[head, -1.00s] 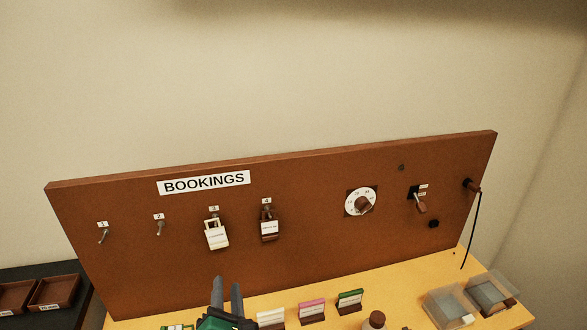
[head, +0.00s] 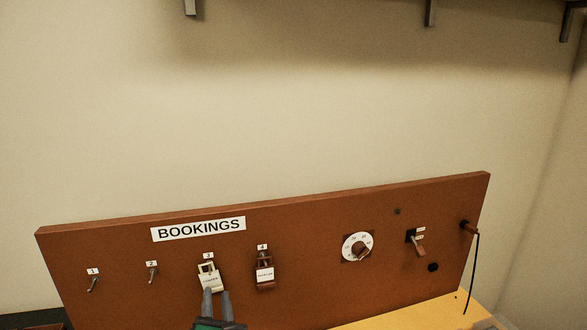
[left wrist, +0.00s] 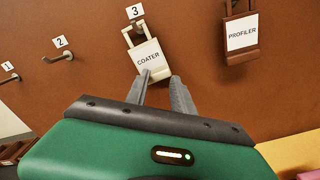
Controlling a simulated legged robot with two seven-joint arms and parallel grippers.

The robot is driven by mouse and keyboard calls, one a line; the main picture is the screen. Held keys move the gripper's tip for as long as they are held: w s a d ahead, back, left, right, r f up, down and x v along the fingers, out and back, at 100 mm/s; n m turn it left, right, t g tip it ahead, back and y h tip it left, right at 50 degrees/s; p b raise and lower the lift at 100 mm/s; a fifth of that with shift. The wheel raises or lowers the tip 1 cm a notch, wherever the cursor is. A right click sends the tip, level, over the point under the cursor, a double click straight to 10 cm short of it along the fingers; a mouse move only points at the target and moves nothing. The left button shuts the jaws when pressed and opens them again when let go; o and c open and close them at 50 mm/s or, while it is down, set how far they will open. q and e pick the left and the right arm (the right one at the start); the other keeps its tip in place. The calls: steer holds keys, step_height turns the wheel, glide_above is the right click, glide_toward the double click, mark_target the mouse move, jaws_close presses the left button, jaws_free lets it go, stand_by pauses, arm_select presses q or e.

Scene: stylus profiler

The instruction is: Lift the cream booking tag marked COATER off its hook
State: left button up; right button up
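The cream COATER tag (head: 208,283) hangs by its loop on hook 3 of the brown board, and its label is readable in the left wrist view (left wrist: 148,59). My left gripper (head: 217,292) is below the tag, fingers pointing up at the board. In the left wrist view its two fingertips (left wrist: 161,76) are apart, at the tag's lower edge, with nothing held between them. I cannot tell whether they touch the tag. My right gripper is not in view.
The brown PROFILER tag (head: 265,275) hangs close by on hook 4. Hook 1 (head: 93,284) and hook 2 (head: 152,273) are empty. A dial (head: 358,247), a switch (head: 416,243) and a peg with a black cord (head: 475,270) are farther right. A shelf overhangs above.

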arm_select(q)
steer(key=shift+w+d, duration=0.1)
steer(key=shift+d, duration=0.05)
steer(key=shift+b, duration=0.35)
steer(key=shift+r, duration=0.1)
jaws_close()
stand_by(1.2)
steer(key=shift+r, duration=0.1)
